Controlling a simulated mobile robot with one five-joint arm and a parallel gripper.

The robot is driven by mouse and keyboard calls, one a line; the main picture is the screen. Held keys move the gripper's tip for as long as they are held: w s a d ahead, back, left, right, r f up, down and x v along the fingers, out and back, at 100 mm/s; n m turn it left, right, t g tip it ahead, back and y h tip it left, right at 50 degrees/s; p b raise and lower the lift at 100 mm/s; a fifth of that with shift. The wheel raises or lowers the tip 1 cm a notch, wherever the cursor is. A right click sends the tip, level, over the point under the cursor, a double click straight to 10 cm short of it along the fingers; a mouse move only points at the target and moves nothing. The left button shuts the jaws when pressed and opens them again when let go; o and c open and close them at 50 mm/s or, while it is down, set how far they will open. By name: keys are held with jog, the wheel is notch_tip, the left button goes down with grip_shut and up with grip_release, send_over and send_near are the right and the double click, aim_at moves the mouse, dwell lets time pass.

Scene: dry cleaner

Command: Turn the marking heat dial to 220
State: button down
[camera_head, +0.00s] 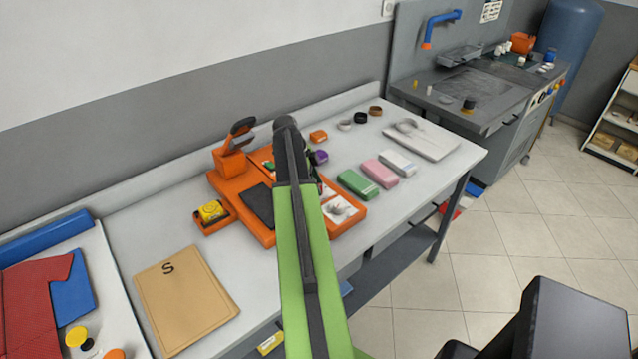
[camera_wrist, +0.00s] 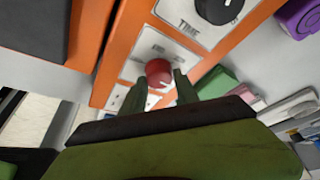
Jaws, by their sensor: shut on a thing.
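The orange marking machine (camera_head: 228,186) lies on the white table, with white dial panels on its top. In the wrist view its orange face (camera_wrist: 124,38) fills the upper middle. A red dial (camera_wrist: 158,70) sits on one white panel; its scale is too small and blurred to read. My gripper (camera_wrist: 161,78) has its two dark fingers on either side of the red dial, shut on it. A black dial (camera_wrist: 222,5) on the neighbouring panel is marked TIME. In the head view my green arm hides the red dial and the fingers.
Green (camera_head: 358,184), pink (camera_head: 381,173) and white (camera_head: 397,162) blocks lie right of the machine. A purple item (camera_head: 320,156) is close to my arm. A tan board marked S (camera_head: 186,299) lies left. A grey sink counter (camera_head: 462,95) stands at the back right.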

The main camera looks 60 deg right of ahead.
jog(key=shift+s+a, duration=0.1)
dwell(0.3)
jog(key=c, duration=0.9)
grip_release()
jog(key=p+v, duration=1.6)
jog(key=v, duration=0.1)
jog(key=shift+r, duration=0.2)
